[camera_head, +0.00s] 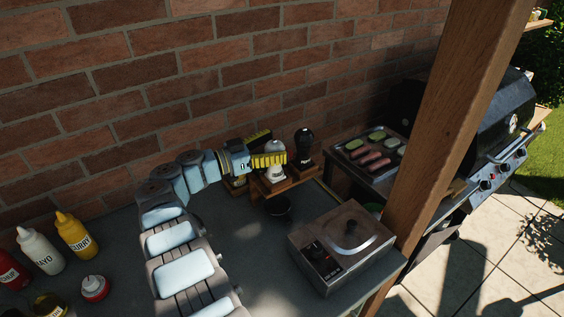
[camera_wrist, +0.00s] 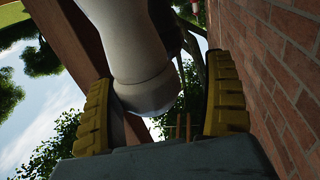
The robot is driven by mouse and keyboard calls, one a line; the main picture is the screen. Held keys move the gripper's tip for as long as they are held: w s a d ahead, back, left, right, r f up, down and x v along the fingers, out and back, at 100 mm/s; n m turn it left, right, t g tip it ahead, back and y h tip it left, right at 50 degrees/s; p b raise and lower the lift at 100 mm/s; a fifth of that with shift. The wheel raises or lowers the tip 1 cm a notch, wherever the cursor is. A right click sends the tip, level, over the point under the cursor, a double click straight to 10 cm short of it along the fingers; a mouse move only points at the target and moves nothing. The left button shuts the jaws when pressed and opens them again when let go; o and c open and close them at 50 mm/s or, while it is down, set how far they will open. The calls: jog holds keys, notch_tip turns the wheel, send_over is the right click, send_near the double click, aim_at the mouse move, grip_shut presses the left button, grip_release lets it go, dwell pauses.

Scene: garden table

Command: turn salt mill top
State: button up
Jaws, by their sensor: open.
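The white salt mill (camera_head: 275,174) stands upright on a small wooden stand (camera_head: 285,184) near the brick wall. My gripper (camera_head: 270,159) is level with its upper part, its yellow fingers crossing in front of it. In the wrist view the pale mill (camera_wrist: 142,55) reaches down from the top of the picture between the two spread yellow fingers. My gripper (camera_wrist: 160,75) is open there, with a clear gap on the right finger's side. The mill lies closer to the left finger; I cannot tell if they touch. Its lettering is hidden.
A black pepper mill (camera_head: 304,143) stands right beside the salt mill. A dark bowl (camera_head: 278,206) sits in front of the stand. A hotplate (camera_head: 342,246) is at the front right. Sauce bottles (camera_head: 75,236) stand at left. The brick wall (camera_wrist: 285,90) is close on the right in the wrist view.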

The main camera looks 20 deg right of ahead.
jog(key=p, duration=0.3)
jog(key=shift+d+r+t+p, duration=0.1)
jog(key=shift+r+t+p, duration=0.15)
jog(key=shift+t+p, duration=0.05)
jog(key=p, duration=0.3)
jog(key=n+t+p, duration=0.1)
jog(key=p, duration=0.3)
jog(key=shift+s+f, duration=0.25)
jog(key=shift+s, duration=0.1)
jog(key=n+t+y+p, duration=0.1)
jog(key=t+p, duration=0.1)
jog(key=p, duration=0.4)
jog(key=n+t+p, duration=0.2)
jog(key=p, duration=0.3)
jog(key=shift+s+t+y+p, duration=0.1)
jog(key=shift+t+y+p, duration=0.3)
jog(key=shift+n+t+p, duration=0.3)
jog(key=shift+p, duration=0.15)
jog(key=n+t+y+p, duration=0.3)
jog(key=t+p, duration=0.1)
jog(key=p, duration=0.3)
jog(key=shift+r+p, duration=0.1)
jog(key=shift+p, duration=0.3)
jog(key=shift+a+n+t+y+p, duration=0.2)
jog(key=shift+n+t+y+p, duration=0.3)
jog(key=shift+n+t+p, duration=0.15)
jog(key=shift+a+f+n+t+y+p, duration=0.1)
jog(key=shift+f+n+t+y+p, duration=0.2)
jog(key=shift+t+y, duration=0.2)
